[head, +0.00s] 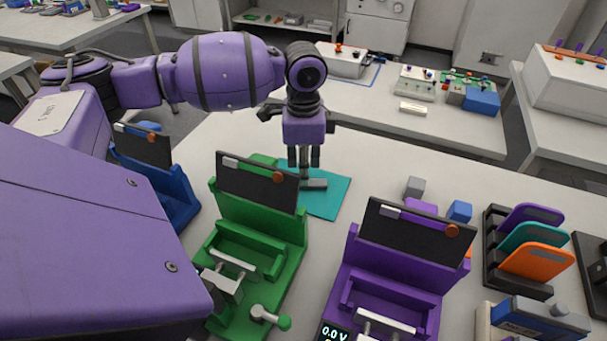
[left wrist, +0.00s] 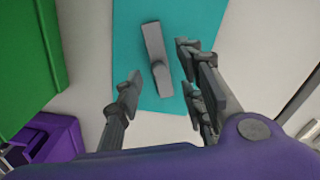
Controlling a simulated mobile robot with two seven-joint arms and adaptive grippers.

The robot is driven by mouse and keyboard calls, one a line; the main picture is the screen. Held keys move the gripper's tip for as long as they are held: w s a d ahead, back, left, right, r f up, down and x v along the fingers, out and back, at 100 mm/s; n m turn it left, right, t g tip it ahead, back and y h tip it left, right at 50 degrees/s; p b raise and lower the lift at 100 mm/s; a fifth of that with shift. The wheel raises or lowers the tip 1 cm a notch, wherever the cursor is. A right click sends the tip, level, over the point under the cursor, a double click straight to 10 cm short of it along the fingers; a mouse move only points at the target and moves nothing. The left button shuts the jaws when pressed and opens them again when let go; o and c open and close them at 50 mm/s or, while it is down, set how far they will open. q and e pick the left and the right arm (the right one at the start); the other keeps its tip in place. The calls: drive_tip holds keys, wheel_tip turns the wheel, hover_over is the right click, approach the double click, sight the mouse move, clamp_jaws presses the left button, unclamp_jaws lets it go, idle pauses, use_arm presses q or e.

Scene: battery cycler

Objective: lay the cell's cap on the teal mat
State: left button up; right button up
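The cap (head: 314,184) is a grey bar with an upright post. It is over the teal mat (head: 326,203) and appears to rest on it, behind the green cycler. In the left wrist view the cap (left wrist: 155,45) shows over the teal mat (left wrist: 205,22), its post toward the fingers. My left gripper (head: 303,158) points down above the cap. Its fingers (left wrist: 158,68) are spread on either side of the post, with visible gaps and no clear contact. My right gripper is not in view.
The green cycler (head: 262,218) stands just in front of the mat, with a blue cycler (head: 168,190) left and a purple cycler (head: 392,270) right. Small blocks (head: 415,187), a rack of coloured plates (head: 500,278) and a blue cell-like block (head: 540,316) lie farther right.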

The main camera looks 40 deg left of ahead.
use_arm(q)
wheel_tip(320, 180, up, 9)
drive_tip(key=shift+f, duration=0.1)
idle(0.7)
